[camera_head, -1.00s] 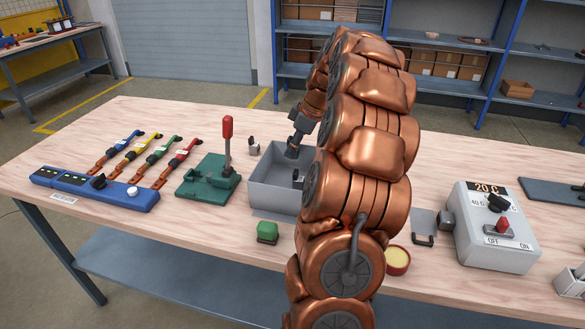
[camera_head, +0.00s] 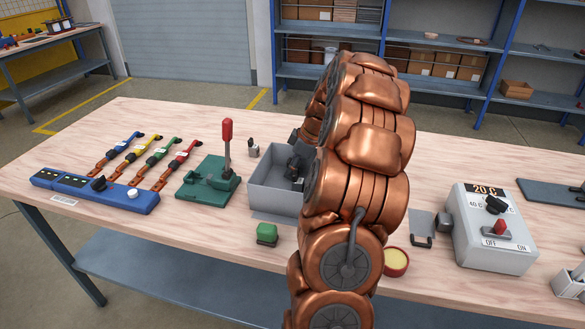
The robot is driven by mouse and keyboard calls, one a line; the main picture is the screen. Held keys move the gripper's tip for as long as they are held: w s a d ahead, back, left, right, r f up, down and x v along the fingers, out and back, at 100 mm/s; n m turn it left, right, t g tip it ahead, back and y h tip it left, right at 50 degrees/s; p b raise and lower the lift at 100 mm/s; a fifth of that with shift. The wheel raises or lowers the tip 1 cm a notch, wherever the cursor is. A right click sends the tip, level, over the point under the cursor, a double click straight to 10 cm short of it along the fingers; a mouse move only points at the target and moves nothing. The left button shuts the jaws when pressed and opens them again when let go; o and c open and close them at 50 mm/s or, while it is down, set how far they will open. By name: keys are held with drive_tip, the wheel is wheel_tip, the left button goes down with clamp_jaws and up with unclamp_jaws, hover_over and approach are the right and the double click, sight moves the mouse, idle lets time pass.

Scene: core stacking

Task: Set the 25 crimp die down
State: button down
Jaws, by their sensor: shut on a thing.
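My gripper (camera_head: 294,166) is inside the grey open box (camera_head: 262,187), close to my arm's edge in the picture. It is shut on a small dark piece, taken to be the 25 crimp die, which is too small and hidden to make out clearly. A dark piece (camera_head: 298,183) shows low in the box just below the gripper; I cannot tell whether it is the held die or another. A small grey die-like piece (camera_head: 253,148) stands on the table behind the box. My copper arm hides the right part of the box.
The green crimp press (camera_head: 208,183) with its red-knobbed lever stands left of the box. A green-topped block (camera_head: 267,233) sits in front. Several coloured cables lead to a blue unit (camera_head: 95,190). A grey control box (camera_head: 492,232) and a red-rimmed dish (camera_head: 396,261) are to the right.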

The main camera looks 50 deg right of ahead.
drive_tip(key=c, duration=1.2)
unclamp_jaws()
drive_tip(key=shift+r+p, duration=0.2)
drive_tip(key=shift+p, duration=0.1)
drive_tip(key=b+v, duration=0.2)
drive_tip(key=v, duration=0.9)
drive_tip(key=shift+s+r, duration=0.2)
drive_tip(key=shift+r, duration=0.15)
